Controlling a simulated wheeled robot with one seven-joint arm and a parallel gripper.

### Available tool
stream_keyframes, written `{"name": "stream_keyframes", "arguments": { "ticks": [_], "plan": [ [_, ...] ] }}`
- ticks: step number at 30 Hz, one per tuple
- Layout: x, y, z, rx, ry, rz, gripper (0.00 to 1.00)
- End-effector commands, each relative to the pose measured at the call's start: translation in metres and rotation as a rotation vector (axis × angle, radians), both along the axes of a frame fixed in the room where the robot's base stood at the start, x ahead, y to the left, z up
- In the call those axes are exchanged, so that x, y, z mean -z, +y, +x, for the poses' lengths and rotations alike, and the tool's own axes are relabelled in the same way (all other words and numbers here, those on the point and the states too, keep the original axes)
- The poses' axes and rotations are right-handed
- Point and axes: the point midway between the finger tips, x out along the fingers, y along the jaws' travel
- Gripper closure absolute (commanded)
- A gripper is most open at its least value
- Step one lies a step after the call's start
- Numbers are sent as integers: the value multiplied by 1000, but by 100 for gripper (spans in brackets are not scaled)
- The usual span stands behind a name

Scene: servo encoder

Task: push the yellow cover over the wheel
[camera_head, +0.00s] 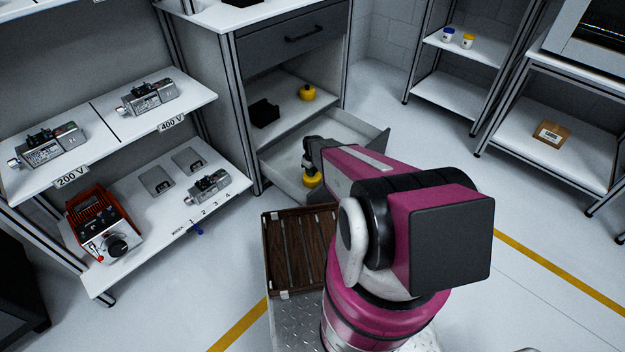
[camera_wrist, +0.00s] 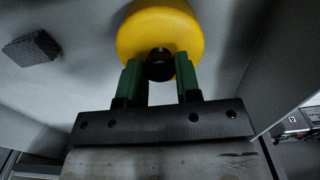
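The yellow cover (camera_wrist: 160,22), a round piece with a black knob (camera_wrist: 160,66), fills the top middle of the wrist view. My gripper (camera_wrist: 160,72) has its two green fingers on either side of the knob, seemingly closed on it. In the head view, my gripper (camera_head: 310,163) is over the open drawer, with the yellow cover (camera_head: 312,181) just below it. A second yellow piece (camera_head: 307,93) with a dark top sits on the shelf above the drawer. I cannot make out the wheel in either view.
The open drawer (camera_head: 378,142) has walls around my gripper. A dark block (camera_wrist: 33,47) lies inside it. A black box (camera_head: 264,112) is on the shelf above. Motors (camera_head: 148,97) and a red-and-white device (camera_head: 103,224) stand on the left shelves.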

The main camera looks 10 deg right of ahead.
Motion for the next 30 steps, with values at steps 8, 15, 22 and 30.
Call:
{"name": "stream_keyframes", "arguments": {
  "ticks": [8, 15, 22, 30],
  "plan": [
    [-8, 0, 0, 0, 0, 0, 100],
    [-28, 0, -1, 0, 0, 0, 100],
    [-48, 0, -1, 0, 0, 0, 100],
    [-69, 0, 0, 0, -1, 0, 100]
  ]
}}
